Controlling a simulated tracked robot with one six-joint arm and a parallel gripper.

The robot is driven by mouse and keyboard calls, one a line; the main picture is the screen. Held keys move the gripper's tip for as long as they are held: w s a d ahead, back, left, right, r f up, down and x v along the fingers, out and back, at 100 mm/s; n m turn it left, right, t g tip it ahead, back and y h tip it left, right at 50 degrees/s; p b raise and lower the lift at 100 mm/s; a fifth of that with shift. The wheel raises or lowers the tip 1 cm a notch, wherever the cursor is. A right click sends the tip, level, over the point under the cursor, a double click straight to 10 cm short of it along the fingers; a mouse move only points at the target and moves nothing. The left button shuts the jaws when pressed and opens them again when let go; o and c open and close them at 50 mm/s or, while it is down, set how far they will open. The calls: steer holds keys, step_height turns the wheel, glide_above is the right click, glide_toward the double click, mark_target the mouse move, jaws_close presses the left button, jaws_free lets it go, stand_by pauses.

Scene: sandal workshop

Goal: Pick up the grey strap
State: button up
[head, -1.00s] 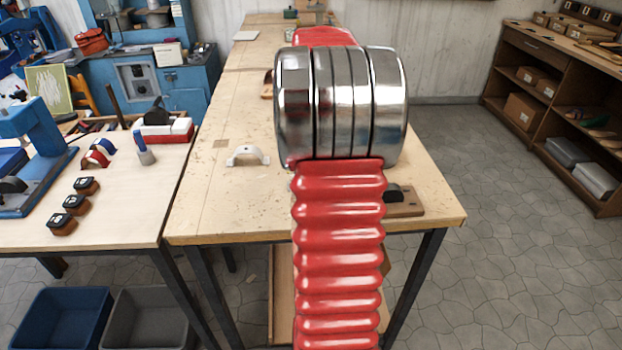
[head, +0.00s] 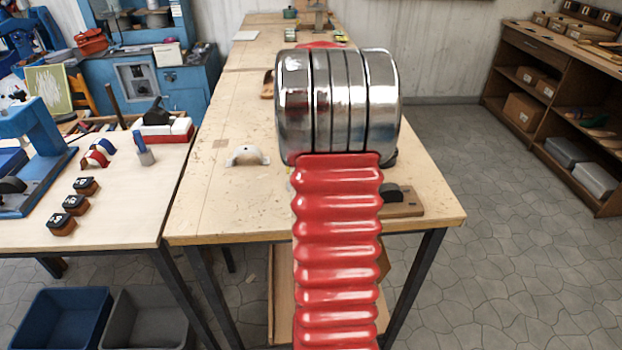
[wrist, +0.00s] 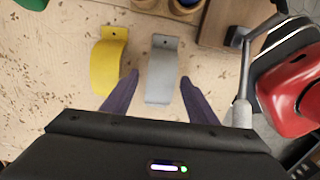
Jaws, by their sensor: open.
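The grey strap (wrist: 161,72) is a curved band with a small hole near its far end, on the worn wooden bench top in the wrist view. My gripper (wrist: 157,78) is open, with one purple finger on each side of the strap and bare gaps between. Nothing is held. A yellow strap (wrist: 107,62) of similar shape lies just left of my left finger. In the head view my arm hides the gripper and the grey strap. A pale arched strap (head: 247,155) stands on the bench left of my arm there.
In the wrist view, a red and black object (wrist: 291,98) with a metal bar stands close right of my gripper. A wooden board (wrist: 226,22) lies at the upper right. In the head view, the left table (head: 120,215) holds several blocks; bench (head: 215,200) is mostly clear left of my arm.

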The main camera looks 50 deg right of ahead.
steer(key=shift+c, duration=0.4)
steer(key=c, duration=1)
steer(key=shift+r, duration=0.1)
step_height(320, 180, up, 10)
steer(key=shift+f, duration=0.1)
stand_by(0.7)
